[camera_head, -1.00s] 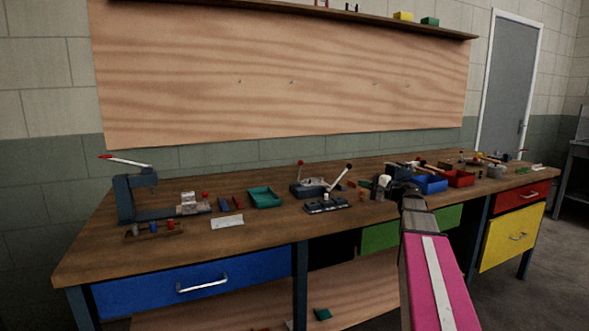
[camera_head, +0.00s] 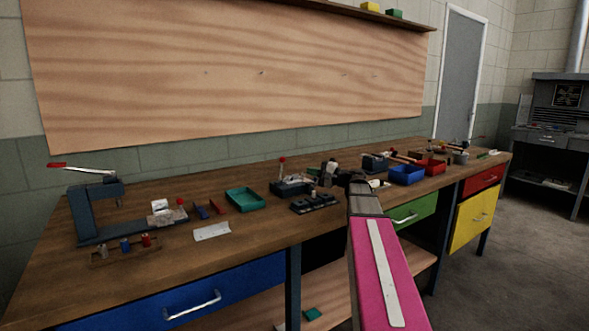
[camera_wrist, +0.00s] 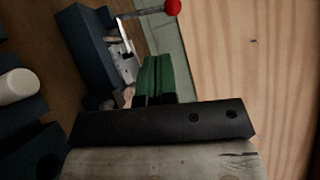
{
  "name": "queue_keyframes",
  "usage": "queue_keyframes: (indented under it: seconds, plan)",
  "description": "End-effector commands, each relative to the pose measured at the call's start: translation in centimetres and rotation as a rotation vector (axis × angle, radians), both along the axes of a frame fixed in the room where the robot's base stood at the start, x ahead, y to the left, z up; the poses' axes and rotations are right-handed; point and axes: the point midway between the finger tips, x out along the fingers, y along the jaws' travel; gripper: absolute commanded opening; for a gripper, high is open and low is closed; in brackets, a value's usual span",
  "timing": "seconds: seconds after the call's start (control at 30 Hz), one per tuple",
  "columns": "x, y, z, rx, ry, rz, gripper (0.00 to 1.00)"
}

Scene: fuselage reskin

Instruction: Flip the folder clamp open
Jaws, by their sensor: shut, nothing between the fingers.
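The device I take to be the folder, a dark block with a red-knobbed lever (camera_head: 290,187), sits mid-bench in the head view, left of my gripper. Its lever stands upright there. In the wrist view, a dark block (camera_wrist: 88,45) carries a pale metal lever with a red ball knob (camera_wrist: 172,7), beyond the fingertips. My gripper (camera_head: 328,172) is above the bench, just right of the device; its green fingers also show in the wrist view (camera_wrist: 155,75). They are shut and empty. I cannot tell whether they touch the clamp.
A low black fixture (camera_head: 315,204) lies in front of the device. A teal tray (camera_head: 245,200) and a press (camera_head: 90,212) stand left. Blue (camera_head: 407,176) and red (camera_head: 432,167) bins are right. A white cylinder (camera_wrist: 18,87) shows at the wrist view's left.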

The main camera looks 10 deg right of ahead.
Motion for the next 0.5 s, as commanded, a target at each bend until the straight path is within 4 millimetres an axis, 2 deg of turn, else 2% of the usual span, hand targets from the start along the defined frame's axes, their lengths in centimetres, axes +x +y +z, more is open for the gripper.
queue_keyframes:
  seconds: [0.17, 0.5]
  plan:
    - [1.2, 1.7, 0.2, -0.001, 0.0, 0.002, 0.0]
    - [4.4, 6.3, 0.7, -0.001, 0.0, 0.002, 0.0]
